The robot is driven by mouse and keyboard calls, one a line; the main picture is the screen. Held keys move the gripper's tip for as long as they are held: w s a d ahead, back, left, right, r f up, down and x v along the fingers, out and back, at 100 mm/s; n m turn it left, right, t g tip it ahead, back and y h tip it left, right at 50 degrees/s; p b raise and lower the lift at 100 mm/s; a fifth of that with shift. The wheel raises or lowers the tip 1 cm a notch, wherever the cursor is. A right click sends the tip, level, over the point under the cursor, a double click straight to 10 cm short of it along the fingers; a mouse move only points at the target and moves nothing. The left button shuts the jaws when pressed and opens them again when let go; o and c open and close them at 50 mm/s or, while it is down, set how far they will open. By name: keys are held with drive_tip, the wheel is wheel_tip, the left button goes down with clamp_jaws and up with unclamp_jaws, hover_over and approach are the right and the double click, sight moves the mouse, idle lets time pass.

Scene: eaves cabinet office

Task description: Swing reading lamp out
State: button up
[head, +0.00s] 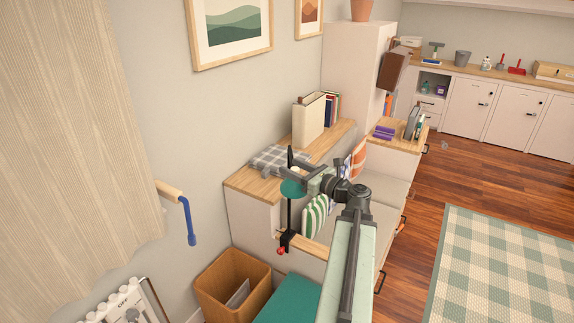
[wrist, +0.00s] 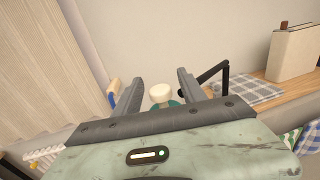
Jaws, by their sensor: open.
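The reading lamp has a teal shade (head: 291,189), a thin black post (head: 289,215) and a clamp with a red knob (head: 281,251) at the edge of the wooden bench. My gripper (head: 300,176) is beside the shade in the head view and covers part of the lamp. In the wrist view my gripper (wrist: 162,82) is open, its two fingers apart. A cream knob-like part (wrist: 160,92) above the teal shade shows between the fingers. The black lamp arm (wrist: 213,76) bends just right of the right finger. I cannot tell whether the fingers touch the lamp.
A wooden bin (head: 232,285) stands below left. A blue handle on a wall peg (head: 188,222) sticks out left. Floor is open at right.

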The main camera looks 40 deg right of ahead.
drive_tip(key=shift+w+a, duration=0.1)
drive_tip(key=shift+w, duration=1.15)
clamp_jaws()
idle(0.4)
